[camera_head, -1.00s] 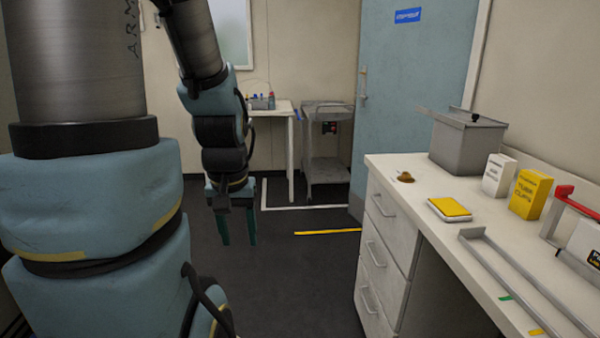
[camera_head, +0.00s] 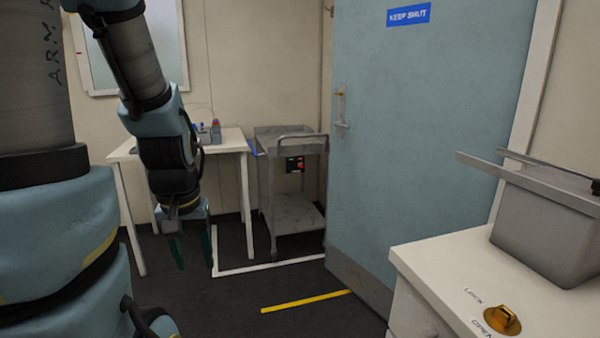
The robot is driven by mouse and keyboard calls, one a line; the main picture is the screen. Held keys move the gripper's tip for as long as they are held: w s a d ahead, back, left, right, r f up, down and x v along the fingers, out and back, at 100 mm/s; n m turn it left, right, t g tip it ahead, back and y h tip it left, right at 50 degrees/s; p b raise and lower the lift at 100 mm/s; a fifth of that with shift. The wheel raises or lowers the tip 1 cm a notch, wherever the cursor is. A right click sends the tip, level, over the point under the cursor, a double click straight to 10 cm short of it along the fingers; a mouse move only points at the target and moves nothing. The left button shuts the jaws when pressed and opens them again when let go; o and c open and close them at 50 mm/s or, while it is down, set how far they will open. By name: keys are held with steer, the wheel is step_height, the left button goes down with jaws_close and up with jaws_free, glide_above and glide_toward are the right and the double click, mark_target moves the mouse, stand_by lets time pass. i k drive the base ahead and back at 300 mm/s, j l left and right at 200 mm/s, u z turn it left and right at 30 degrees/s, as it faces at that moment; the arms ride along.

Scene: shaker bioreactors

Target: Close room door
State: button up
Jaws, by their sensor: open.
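The room door (camera_head: 425,130) is a blue panel with a grey kick plate and a blue "KEEP SHUT" sign (camera_head: 408,14). It stands ajar, swung into the room from the frame (camera_head: 528,90) on its right. Its metal handle (camera_head: 341,108) is on the left edge of the door. My gripper (camera_head: 193,265) hangs pointing down at the left, over the dark floor. Its two green fingers are apart with nothing between them. It is well to the left of the door and not touching it.
A grey trolley (camera_head: 290,215) and a white table (camera_head: 230,141) stand against the back wall. A white counter (camera_head: 430,268) at the lower right carries a grey lidded bath (camera_head: 560,235) and a brass LOCK/OPEN knob (camera_head: 501,320). Floor with a yellow stripe (camera_head: 305,302) is clear before the door.

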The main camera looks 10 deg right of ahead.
mark_target(421, 82)
steer(key=i+j+z, duration=0.1)
steer(key=i+z, duration=0.25)
steer(key=i+j+z, duration=0.2)
steer(key=i+z, duration=0.2)
steer(key=i+j+z, duration=1.1)
steer(key=j, duration=0.15)
steer(key=j+z, duration=0.35)
steer(key=j, duration=0.2)
steer(key=i+j+z, duration=0.15)
steer(key=j+z, duration=0.2)
steer(key=j, duration=0.25)
steer(key=j+z, duration=0.4)
steer(key=j, duration=0.2)
